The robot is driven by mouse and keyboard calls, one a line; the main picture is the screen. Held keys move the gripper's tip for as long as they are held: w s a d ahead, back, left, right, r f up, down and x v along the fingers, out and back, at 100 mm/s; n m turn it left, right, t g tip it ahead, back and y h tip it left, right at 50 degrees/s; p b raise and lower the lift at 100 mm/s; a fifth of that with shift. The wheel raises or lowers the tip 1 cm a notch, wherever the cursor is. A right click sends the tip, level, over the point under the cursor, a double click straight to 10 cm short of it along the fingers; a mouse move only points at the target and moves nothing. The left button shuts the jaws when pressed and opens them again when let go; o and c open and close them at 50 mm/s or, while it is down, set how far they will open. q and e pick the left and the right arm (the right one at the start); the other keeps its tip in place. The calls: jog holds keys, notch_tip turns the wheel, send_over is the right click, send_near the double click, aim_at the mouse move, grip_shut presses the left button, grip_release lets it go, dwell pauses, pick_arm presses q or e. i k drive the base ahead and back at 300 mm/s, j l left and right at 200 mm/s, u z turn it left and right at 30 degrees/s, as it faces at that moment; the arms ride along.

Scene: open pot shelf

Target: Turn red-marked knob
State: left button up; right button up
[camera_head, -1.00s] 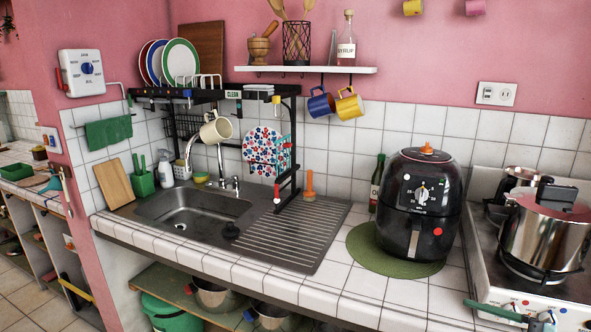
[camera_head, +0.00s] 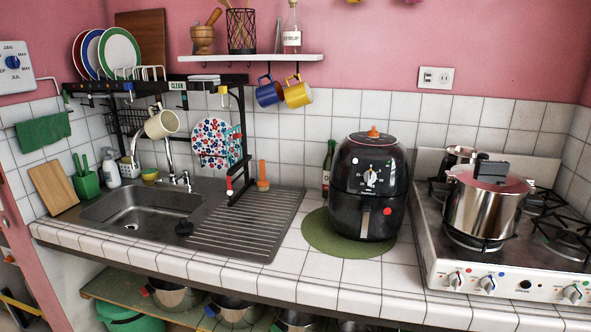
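A black knob (camera_head: 525,285) is near the middle. The black air fryer (camera_head: 367,190) has a white dial (camera_head: 371,178) and a red dot. Neither of my grippers is in view.
A steel pot (camera_head: 485,210) sits on the stove's front left burner, with a smaller pot (camera_head: 460,160) behind it. The air fryer stands on a green round mat (camera_head: 318,235). The sink (camera_head: 140,210) and dish rack are at the left. White counter tiles (camera_head: 385,275) are bare.

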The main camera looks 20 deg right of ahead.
aim_at(456, 279)
jog(key=z, duration=1.7)
